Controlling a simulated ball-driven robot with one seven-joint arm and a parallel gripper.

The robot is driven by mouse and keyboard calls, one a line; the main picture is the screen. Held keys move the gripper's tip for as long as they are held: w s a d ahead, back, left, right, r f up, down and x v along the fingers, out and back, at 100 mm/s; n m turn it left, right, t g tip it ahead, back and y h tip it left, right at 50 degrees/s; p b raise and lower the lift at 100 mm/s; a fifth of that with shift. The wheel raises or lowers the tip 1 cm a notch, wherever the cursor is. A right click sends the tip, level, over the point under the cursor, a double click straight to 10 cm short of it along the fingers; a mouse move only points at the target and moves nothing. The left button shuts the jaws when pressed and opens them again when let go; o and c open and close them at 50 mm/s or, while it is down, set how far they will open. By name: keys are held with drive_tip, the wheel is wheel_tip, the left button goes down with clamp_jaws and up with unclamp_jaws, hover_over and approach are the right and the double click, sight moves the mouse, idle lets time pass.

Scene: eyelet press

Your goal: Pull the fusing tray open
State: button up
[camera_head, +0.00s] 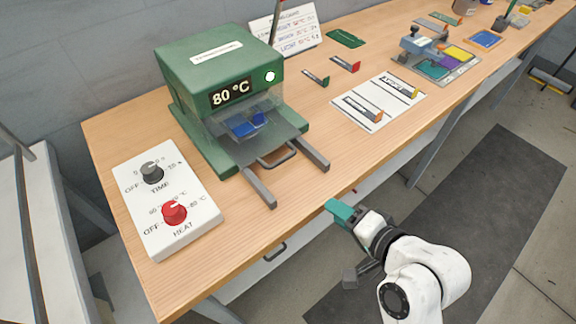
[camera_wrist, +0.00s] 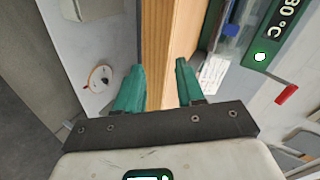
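The green fusing press (camera_head: 215,75) stands on the wooden bench and its display reads 80 °C. Its dark grey tray (camera_head: 268,143) sits at the press mouth between two rails, with a looped handle (camera_head: 279,157) at its front. Blue pieces (camera_head: 244,124) show behind a clear cover; how far the tray is out is hard to tell. My gripper (camera_head: 343,212) has teal fingers and is off the bench's front edge, apart from the handle. In the wrist view my gripper (camera_wrist: 159,76) is open and empty, with the bench edge showing between its fingers.
A white control box (camera_head: 166,200) with TIME and HEAT knobs stands left of the press. A white card (camera_head: 378,102) with small pieces lies to the right. Bare bench lies before the rails.

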sight(289, 173)
drive_tip(key=w+a+r+m, duration=0.1)
drive_tip(key=w+a+r+m+t+y, duration=0.1)
drive_tip(key=a+r, duration=0.1)
drive_tip(key=w+a+r+t+y, duration=0.1)
drive_tip(key=r, duration=0.1)
drive_tip(key=shift+w+a+m, duration=0.2)
drive_tip(key=shift+w+m, duration=0.15)
drive_tip(key=shift+m, duration=0.05)
drive_tip(key=x, duration=1)
drive_tip(key=shift+w+r, duration=0.1)
drive_tip(key=shift+c, duration=0.4)
clamp_jaws()
